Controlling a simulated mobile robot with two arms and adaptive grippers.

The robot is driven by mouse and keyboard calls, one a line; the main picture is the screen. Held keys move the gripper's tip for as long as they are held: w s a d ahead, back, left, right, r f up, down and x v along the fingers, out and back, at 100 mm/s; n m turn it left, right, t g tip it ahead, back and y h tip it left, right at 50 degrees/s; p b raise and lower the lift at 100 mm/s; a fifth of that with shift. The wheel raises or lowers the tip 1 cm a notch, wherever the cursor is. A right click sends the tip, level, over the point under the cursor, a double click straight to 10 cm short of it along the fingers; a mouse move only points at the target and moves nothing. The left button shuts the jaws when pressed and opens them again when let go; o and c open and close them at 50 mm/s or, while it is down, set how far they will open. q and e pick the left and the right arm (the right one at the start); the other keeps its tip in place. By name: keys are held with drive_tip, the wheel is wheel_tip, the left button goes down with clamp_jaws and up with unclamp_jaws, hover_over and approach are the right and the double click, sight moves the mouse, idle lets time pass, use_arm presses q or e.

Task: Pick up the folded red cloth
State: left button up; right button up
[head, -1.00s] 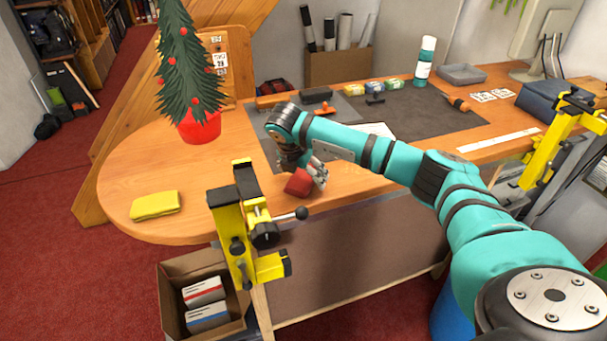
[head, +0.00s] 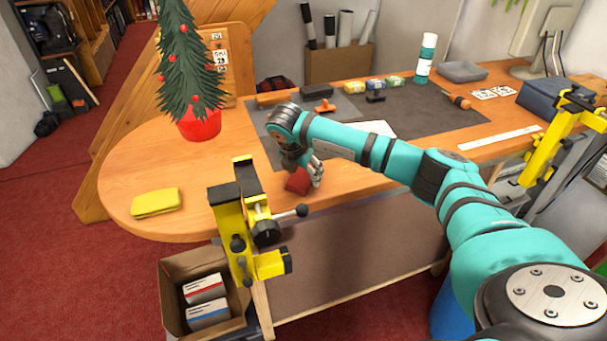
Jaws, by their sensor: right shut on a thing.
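The folded red cloth (head: 297,181) is at the front edge of the wooden bench, behind the yellow clamp's black knob. My right gripper (head: 308,178) points down from the teal arm and is shut on the red cloth, with its grey fingers at the cloth's right side. Part of the cloth is hidden by the fingers. I cannot tell whether the cloth touches the bench top. My left gripper is not in view.
A yellow clamp (head: 240,222) stands at the front edge, just left of the cloth. A folded yellow cloth (head: 156,202) lies on the bench's left end. A small tree in a red pot (head: 200,124) stands behind. The bench (head: 215,170) between them is clear.

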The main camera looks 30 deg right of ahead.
sight(304, 174)
drive_tip(key=shift+r, duration=0.1)
drive_tip(key=r+b, duration=0.2)
drive_tip(key=r, duration=0.1)
drive_tip(key=shift+s, duration=0.2)
drive_tip(key=s+d+r+b, duration=0.1)
drive_tip(key=s+b, duration=0.3)
drive_tip(key=s, duration=1.1)
drive_tip(key=shift+s+d+r+b, duration=0.15)
drive_tip(key=shift+s+r+b, duration=0.15)
drive_tip(key=shift+r+b, duration=0.1)
